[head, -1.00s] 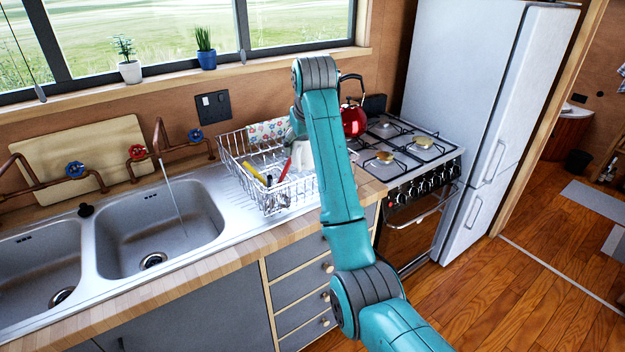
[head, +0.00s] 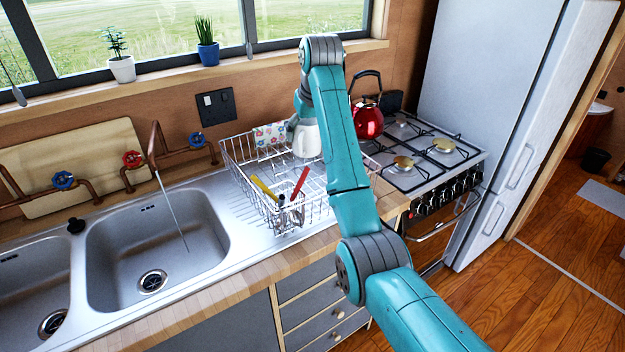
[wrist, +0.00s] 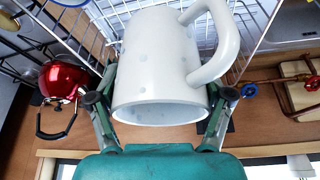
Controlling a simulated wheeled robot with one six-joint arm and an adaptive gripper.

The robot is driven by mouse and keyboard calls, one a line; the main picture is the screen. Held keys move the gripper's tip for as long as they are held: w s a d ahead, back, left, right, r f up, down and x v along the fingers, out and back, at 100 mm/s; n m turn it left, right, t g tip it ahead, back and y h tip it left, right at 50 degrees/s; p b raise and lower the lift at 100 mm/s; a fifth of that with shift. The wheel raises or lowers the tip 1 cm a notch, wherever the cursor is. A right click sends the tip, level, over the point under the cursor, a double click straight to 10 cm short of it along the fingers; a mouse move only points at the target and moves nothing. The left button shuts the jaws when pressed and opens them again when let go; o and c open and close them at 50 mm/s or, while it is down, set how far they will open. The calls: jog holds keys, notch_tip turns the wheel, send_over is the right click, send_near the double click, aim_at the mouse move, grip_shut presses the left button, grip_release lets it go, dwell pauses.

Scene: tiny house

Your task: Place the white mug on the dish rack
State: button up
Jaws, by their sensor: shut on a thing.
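The white mug (head: 307,141) is at the back right part of the wire dish rack (head: 234,164), partly hidden by my arm. My gripper (head: 297,122) is at the mug's back left in the head view. In the wrist view, my gripper (wrist: 160,97) is shut on the mug (wrist: 152,58), one finger on each side of its body. The mug's handle points up and right there. Rack wires (wrist: 82,28) show around and behind the mug. I cannot tell whether the mug touches the rack's floor.
The rack also holds a flowered item (head: 268,135), a yellow-handled utensil (head: 262,187) and a red-handled one (head: 300,182). A red kettle (head: 368,122) stands on the stove (head: 425,160) to the right. The sink (head: 155,245) with running water lies left.

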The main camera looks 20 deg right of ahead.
notch_tip(320, 180, down, 14)
jog(key=shift+f, duration=0.25)
dwell(0.3)
jog(key=o, duration=1.7)
jog(key=shift+f, duration=0.1)
